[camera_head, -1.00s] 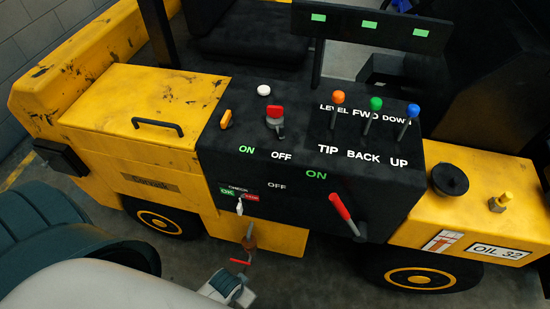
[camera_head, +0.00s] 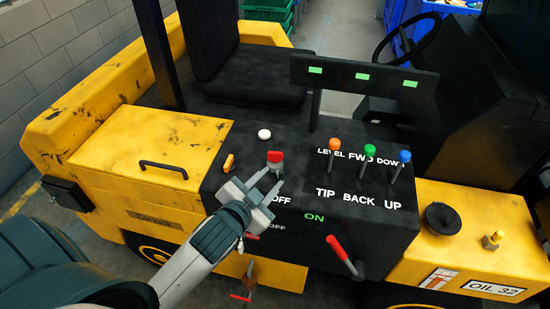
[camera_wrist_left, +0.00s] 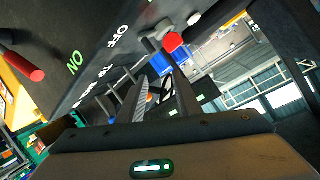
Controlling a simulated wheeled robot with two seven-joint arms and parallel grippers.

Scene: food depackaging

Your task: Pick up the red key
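The red key (camera_head: 275,156) stands upright in a grey switch on the black top panel, above the white OFF lettering. My left gripper (camera_head: 272,180) is open, just in front of the key, with its fingers pointing up toward it. The fingers appear apart from the key. In the left wrist view, the red key (camera_wrist_left: 173,42) shows just beyond the tips of the open left gripper (camera_wrist_left: 160,74), with nothing between them. My right gripper is not in view.
An orange switch (camera_head: 229,162) and a white button (camera_head: 264,134) flank the key. Orange (camera_head: 334,145), green (camera_head: 370,151) and blue (camera_head: 404,157) levers stand to the right. A red-handled lever (camera_head: 340,249) sticks out from the front panel.

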